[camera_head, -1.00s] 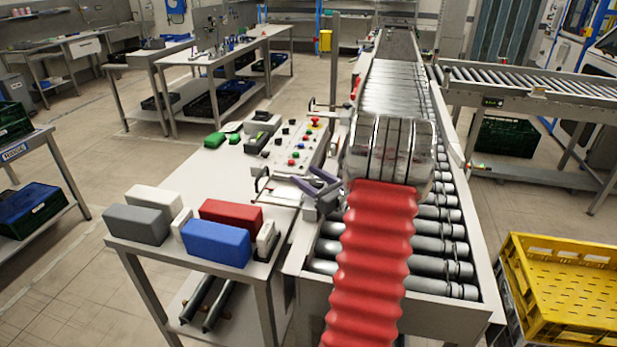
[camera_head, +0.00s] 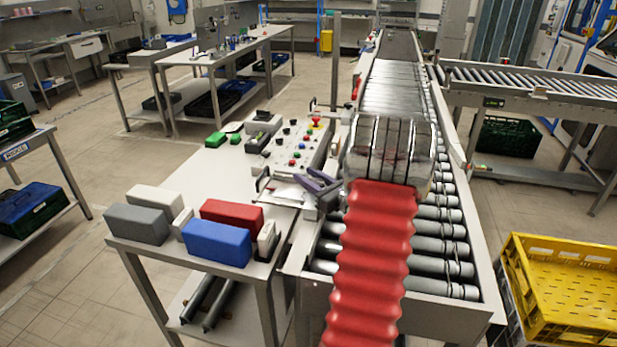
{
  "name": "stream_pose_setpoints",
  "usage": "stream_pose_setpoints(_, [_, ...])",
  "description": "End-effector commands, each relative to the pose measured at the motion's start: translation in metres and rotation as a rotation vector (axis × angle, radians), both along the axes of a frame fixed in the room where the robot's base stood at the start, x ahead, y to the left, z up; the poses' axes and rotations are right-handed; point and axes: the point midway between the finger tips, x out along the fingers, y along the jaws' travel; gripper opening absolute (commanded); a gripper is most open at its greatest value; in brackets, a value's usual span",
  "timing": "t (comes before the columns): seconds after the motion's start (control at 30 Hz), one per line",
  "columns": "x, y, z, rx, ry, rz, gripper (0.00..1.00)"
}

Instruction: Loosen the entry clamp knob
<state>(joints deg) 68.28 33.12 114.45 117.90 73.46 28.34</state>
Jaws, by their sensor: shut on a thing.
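My gripper (camera_head: 317,186) reaches from the end of my red-sleeved arm over the left edge of the roller conveyor (camera_head: 437,232). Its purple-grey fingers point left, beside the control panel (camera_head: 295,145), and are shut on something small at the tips. This is at the near clamp (camera_head: 263,182), whose thin metal bracket stands at the panel's near end. The entry clamp knob is too small and too covered by the fingers to make out clearly. A second bracket (camera_head: 314,103) stands at the panel's far end.
Blue (camera_head: 217,243), red (camera_head: 231,215), grey (camera_head: 137,224) and white (camera_head: 155,199) blocks stand on the near end of the side table (camera_head: 190,172). A yellow crate (camera_head: 560,285) is at the lower right. My arm hides the conveyor's middle.

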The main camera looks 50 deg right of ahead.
Motion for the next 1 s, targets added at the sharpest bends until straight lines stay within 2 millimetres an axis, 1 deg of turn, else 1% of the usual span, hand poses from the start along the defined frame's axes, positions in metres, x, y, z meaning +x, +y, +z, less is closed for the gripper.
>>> stream_pose_setpoints(0.27, [-0.001,0.001,0.001,-0.001,-0.001,0.03,0.1])
stream_pose_setpoints(0.47, [-0.001,0.004,0.0,-0.002,0.0,0.108,0.1])
stream_pose_setpoints(0.67, [-0.001,0.008,0.0,-0.003,0.0,0.232,0.1])
stream_pose_setpoints(1.0, [-0.002,0.018,-0.001,-0.002,0.002,0.515,0.1])
